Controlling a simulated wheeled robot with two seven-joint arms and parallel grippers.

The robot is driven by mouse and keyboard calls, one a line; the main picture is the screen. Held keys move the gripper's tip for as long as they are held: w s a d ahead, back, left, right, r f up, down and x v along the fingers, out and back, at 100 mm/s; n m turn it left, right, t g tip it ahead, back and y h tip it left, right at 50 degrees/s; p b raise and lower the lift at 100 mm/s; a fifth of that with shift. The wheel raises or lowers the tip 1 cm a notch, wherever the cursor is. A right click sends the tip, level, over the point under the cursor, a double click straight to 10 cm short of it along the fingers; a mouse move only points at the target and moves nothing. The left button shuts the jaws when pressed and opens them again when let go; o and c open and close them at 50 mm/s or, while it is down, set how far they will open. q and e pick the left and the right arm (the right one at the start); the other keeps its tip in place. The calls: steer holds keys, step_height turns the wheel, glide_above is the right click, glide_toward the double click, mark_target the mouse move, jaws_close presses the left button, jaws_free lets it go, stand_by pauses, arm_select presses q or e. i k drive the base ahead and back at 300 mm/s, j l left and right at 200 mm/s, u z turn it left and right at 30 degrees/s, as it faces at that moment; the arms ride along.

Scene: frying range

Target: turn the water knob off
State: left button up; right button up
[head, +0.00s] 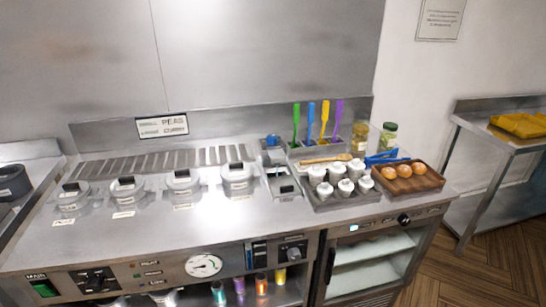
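No knob in the head view carries a label that I can read as water. A dark control knob (95,280) sits on the front panel (135,272) at the left. Another dark knob (291,252) sits on the panel's right part, beside a switch block. A round black knob (404,220) is on the front of the cabinet at the right. I cannot tell which one is the water knob or how each is set. Neither of my grippers is in view.
Lidded pots (183,181) are set in the steel counter (150,228). A tray (340,203) of white bottles and a wooden tray (425,180) with round buns stand at the right. A round gauge (203,265) is on the panel. A side table (505,140) stands far right.

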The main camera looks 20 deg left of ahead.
mark_target(271, 140)
steer(key=i+l+u, duration=0.35)
steer(key=i+l, duration=0.6)
steer(key=i, duration=0.05)
